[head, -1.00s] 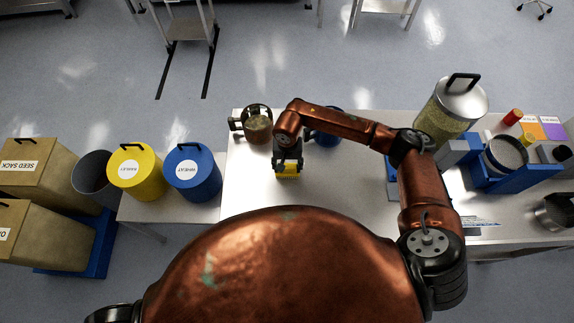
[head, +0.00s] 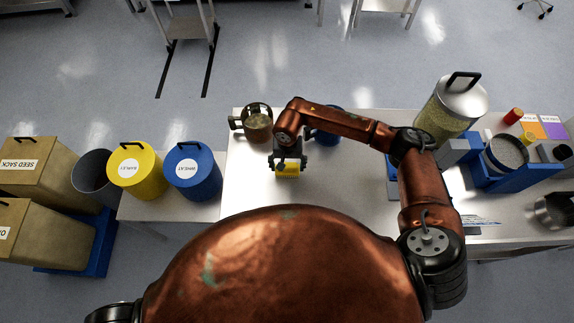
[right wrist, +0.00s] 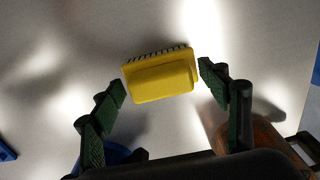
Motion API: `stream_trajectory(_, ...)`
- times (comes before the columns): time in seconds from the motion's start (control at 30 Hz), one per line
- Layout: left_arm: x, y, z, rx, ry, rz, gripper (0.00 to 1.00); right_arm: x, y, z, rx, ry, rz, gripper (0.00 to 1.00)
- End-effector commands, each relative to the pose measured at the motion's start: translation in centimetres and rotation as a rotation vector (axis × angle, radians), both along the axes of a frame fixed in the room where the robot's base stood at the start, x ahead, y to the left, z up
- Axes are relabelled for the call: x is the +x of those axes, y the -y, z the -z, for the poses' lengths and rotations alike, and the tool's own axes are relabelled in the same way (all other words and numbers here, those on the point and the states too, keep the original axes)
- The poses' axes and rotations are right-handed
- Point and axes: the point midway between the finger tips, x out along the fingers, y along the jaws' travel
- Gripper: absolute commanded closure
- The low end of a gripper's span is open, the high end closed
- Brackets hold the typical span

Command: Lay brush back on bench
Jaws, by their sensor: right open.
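The brush is a yellow block with dark bristles along one side. In the head view the brush (head: 289,169) is on the bench (head: 254,190), just below my right gripper (head: 289,161). In the right wrist view the brush (right wrist: 162,78) lies between and beyond the open fingertips of my right gripper (right wrist: 161,82), with gaps on both sides. The gripper holds nothing. My left gripper is not in view.
A brown pot in a metal holder (head: 258,125) stands behind the gripper, and a blue container (head: 327,138) is partly hidden by my right arm. Blue (head: 192,172) and yellow (head: 137,170) lidded bins stand left. The bench's front left is clear.

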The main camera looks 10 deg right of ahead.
Motion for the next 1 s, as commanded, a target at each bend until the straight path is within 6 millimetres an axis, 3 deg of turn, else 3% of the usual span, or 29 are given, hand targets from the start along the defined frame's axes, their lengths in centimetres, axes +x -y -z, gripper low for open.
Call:
stream_trajectory(0.5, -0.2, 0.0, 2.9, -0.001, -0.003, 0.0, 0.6, 0.1, 0.0, -10.0, 0.0, 0.004, -0.002, 0.31)
stream_trajectory(0.7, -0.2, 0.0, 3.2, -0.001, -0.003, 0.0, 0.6, 0.0, 0.0, -11.8, 0.0, 0.003, -0.001, 0.31)
stream_trajectory(1.0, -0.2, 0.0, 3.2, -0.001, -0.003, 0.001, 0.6, 0.0, 0.0, -12.0, 0.001, 0.002, -0.001, 0.31)
